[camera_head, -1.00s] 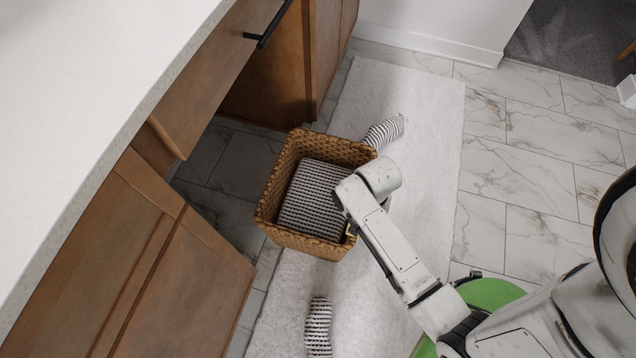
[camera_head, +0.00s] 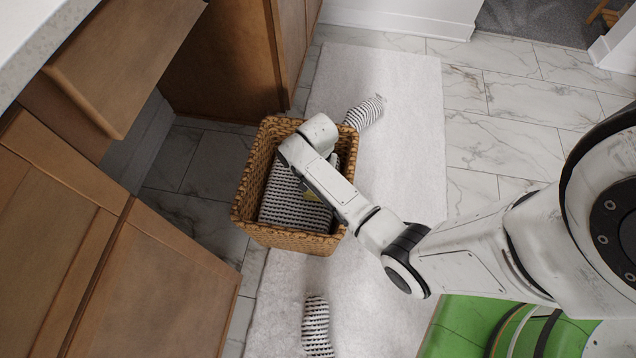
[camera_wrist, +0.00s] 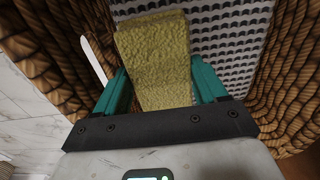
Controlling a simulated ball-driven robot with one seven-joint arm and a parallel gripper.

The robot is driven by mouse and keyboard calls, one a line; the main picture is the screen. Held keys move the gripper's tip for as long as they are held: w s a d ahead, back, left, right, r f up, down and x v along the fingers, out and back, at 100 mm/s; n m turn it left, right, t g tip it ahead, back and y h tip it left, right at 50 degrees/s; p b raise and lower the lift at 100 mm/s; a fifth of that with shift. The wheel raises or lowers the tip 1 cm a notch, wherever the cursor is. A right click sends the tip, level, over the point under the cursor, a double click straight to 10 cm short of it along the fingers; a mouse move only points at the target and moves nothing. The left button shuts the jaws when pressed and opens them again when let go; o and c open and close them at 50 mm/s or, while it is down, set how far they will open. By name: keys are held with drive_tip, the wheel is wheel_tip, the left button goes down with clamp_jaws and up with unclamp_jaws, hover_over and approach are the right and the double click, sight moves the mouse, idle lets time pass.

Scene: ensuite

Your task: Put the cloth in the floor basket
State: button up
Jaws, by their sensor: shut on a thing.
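The floor basket (camera_head: 250,205) is woven brown wicker and stands on the floor, partly on the white rug. A black-and-white patterned textile (camera_head: 284,205) lies inside it. In the wrist view, my gripper (camera_wrist: 160,85) has its teal fingers on both sides of a yellow-green cloth (camera_wrist: 155,55) and is shut on it. The cloth is over the patterned textile, between the wicker walls. I cannot tell whether it touches the textile.
Two striped rolled textiles lie on the white rug (camera_head: 400,150), one beyond the basket (camera_head: 365,113) and one nearer (camera_head: 317,325). Wooden cabinets (camera_head: 100,270) and a white countertop (camera_head: 35,40) stand on the left. Marble tile (camera_head: 540,130) is clear on the right.

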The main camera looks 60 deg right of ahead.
drive_tip(key=shift+s+f+b, duration=0.1)
drive_tip(key=shift+f+b, duration=0.25)
drive_tip(key=shift+f, duration=0.95)
drive_tip(key=shift+f, duration=0.1)
drive_tip(key=o, duration=1)
drive_tip(key=shift+o, duration=0.2)
wheel_tip(320, 180, up, 12)
drive_tip(key=p, duration=0.6)
drive_tip(key=s+a+r+n+t, duration=0.1)
drive_tip(key=s+a+r+n, duration=0.9)
drive_tip(key=s+n, duration=0.3)
drive_tip(key=shift+s+a+n, duration=0.3)
drive_tip(key=shift+s+a, duration=0.1)
drive_tip(key=shift+a, duration=0.35)
